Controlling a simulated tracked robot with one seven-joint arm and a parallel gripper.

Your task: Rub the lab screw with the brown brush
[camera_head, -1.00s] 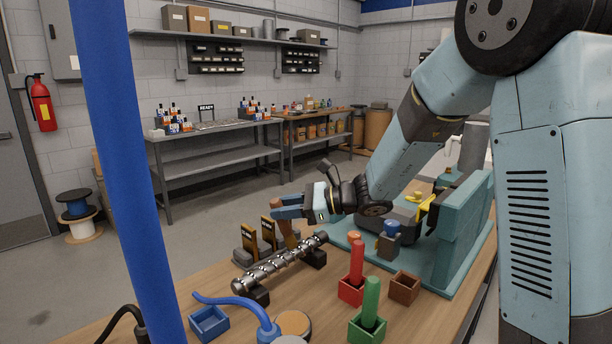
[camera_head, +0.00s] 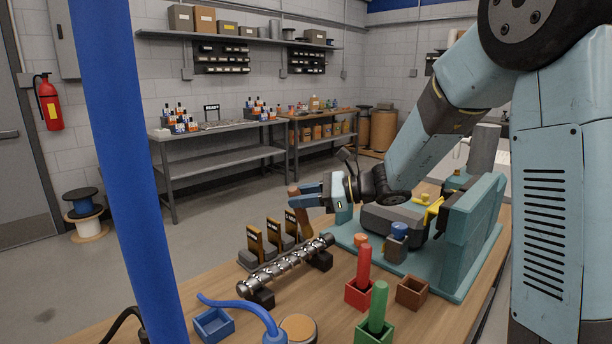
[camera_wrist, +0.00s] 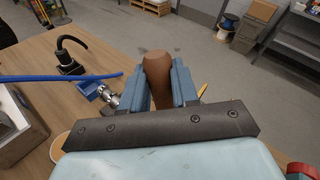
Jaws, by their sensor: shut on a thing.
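The lab screw (camera_head: 283,266) is a shiny metal auger lying on dark supports on the wooden bench, running from lower left to upper right. My gripper (camera_head: 312,197) is shut on the brown brush (camera_head: 304,217), held roughly upright above and behind the far end of the screw. Its lower end is partly hidden, so I cannot tell whether it touches the screw. In the wrist view the brush's brown top (camera_wrist: 157,72) sits between both fingers, and a shiny part of the screw (camera_wrist: 113,101) shows beside the left finger.
Dark stands with orange-edged plates (camera_head: 275,233) stand behind the screw. A red brush (camera_head: 363,268) and a green brush (camera_head: 378,305) stand in their boxes. A brown box (camera_head: 411,292) and a blue box (camera_head: 213,325) look empty. A teal machine (camera_head: 462,232) stands at right.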

